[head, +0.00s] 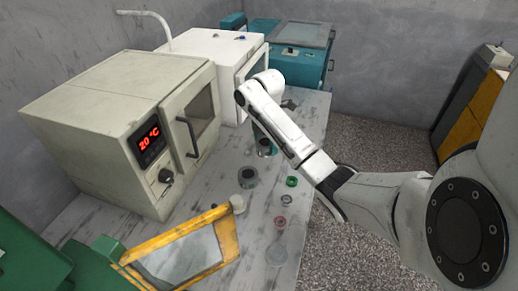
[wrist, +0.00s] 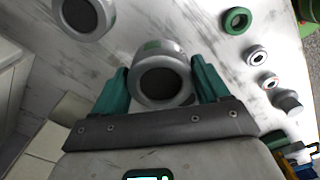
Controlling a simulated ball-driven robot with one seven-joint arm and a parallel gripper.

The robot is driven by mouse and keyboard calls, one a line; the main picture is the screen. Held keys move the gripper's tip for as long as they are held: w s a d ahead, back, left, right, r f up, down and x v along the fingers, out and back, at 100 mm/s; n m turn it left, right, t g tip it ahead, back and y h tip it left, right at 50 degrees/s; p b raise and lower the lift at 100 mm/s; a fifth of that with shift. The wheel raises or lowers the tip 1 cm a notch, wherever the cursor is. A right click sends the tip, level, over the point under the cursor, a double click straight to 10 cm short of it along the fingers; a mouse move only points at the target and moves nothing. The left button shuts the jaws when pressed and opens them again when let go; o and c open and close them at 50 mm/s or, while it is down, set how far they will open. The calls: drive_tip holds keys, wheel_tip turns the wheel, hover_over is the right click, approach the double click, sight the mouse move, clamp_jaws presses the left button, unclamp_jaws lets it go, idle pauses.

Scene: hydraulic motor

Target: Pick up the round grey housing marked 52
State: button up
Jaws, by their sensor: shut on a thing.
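My gripper (wrist: 162,82) has its teal fingers on either side of a round grey housing (wrist: 160,76) with a dark round centre. It is shut on this housing. In the head view my gripper (head: 264,138) points down over the far part of the table, with the held housing (head: 266,149) partly hidden below it. A second, similar grey housing (wrist: 84,14) shows at the upper left of the wrist view and stands on the table in the head view (head: 248,177). A green mark shows on the held housing, but I cannot read the number 52 on either.
A beige oven (head: 110,115) reading 20 °C stands left. A yellow-framed panel (head: 225,235) is in front.

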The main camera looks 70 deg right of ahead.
drive_tip(key=s+r+p, duration=0.1)
drive_tip(key=r+p, duration=0.1)
drive_tip(key=r, duration=0.1)
drive_tip(key=shift+s+a, duration=0.1)
drive_tip(key=shift+s, duration=0.3)
drive_tip(key=s+a+r+p, duration=0.1)
drive_tip(key=s+r+p, duration=0.2)
drive_tip(key=s+p, duration=0.4)
drive_tip(key=shift+s+a, duration=0.4)
drive_tip(key=shift+s, duration=0.5)
